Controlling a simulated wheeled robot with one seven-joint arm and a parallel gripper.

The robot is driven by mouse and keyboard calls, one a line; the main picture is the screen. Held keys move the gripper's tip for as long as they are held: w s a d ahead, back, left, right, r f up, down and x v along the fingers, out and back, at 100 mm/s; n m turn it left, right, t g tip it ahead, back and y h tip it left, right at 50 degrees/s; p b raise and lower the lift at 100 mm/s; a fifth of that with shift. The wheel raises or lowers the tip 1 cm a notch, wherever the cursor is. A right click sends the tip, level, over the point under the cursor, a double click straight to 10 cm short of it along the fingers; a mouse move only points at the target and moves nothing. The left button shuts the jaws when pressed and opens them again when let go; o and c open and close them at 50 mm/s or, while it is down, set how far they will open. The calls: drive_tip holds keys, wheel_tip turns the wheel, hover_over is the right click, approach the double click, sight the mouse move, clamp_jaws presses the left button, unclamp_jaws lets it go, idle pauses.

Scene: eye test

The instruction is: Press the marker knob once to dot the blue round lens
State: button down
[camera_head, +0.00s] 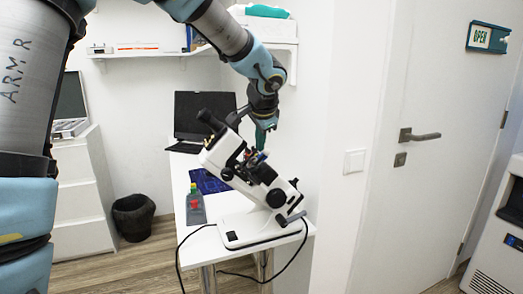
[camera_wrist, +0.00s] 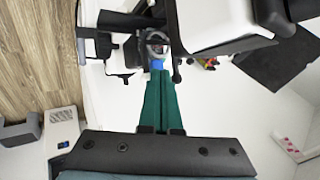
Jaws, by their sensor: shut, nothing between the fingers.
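A white and black lens-measuring instrument (camera_head: 245,168) stands tilted on its white base on the table. My gripper (camera_head: 261,145) points down at its middle from above. In the wrist view its green fingers (camera_wrist: 160,76) are together and empty. A small blue part (camera_wrist: 157,64) shows right at the fingertips; I cannot tell whether they touch it, or whether it is the lens or part of the marker. A pale ring (camera_wrist: 157,38) lies just beyond it. Small red and blue parts (camera_head: 262,156) show below the fingers in the head view. The marker knob is not clearly distinguishable.
A black cord (camera_head: 182,262) hangs over the front edge. A wall stands close on the right.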

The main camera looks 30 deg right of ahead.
idle(0.3)
drive_tip(key=shift+a+r+p, duration=0.7)
drive_tip(key=shift+a+r, duration=0.05)
drive_tip(key=shift+r, duration=0.05)
drive_tip(key=a+r+p, duration=0.3)
drive_tip(key=shift+w+a+r, duration=0.3)
idle(1.0)
